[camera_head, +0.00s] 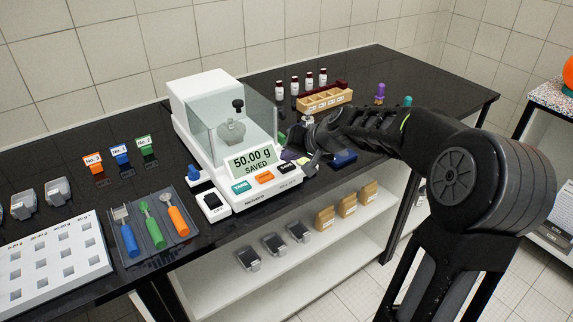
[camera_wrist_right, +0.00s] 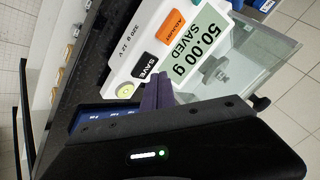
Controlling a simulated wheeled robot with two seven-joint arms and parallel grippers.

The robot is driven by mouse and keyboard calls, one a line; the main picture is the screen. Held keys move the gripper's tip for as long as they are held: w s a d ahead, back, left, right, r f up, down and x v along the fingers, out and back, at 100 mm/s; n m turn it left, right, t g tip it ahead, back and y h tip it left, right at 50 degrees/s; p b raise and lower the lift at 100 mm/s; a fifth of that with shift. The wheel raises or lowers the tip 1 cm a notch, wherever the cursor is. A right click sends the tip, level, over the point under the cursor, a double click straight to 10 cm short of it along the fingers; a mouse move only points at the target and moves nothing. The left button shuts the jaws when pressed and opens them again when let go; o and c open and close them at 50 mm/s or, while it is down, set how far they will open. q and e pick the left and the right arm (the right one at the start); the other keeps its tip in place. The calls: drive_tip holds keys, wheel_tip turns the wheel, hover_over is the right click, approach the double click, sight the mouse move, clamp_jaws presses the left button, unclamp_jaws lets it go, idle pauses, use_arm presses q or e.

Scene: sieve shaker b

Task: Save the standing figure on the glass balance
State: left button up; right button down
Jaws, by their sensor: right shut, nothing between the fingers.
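The glass balance (camera_head: 238,202) stands on the black bench, and its display (camera_head: 252,161) reads "50.00 g SAVED". The same text shows on the display in the right wrist view (camera_wrist_right: 207,47). The black SAVE button (camera_head: 287,167) is right of an orange button (camera_head: 264,177) and a teal TARE button (camera_head: 241,187). My right gripper (camera_head: 307,161) is shut and empty beside the SAVE button; its fingertips (camera_wrist_right: 157,93) are close to the button (camera_wrist_right: 148,69). Whether they touch is unclear. My left gripper is out of view.
A wooden rack (camera_head: 325,99) and several small bottles (camera_head: 309,80) stand behind my right arm. A tool tray (camera_head: 150,232) with three handled tools, numbered tags (camera_head: 121,153) and a white holed rack (camera_head: 48,262) are to the left. A lower shelf (camera_head: 290,280) holds several items.

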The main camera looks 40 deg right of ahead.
sight(289, 168)
drive_tip(key=shift+r+p, duration=1.75)
drive_tip(key=shift+r, duration=0.75)
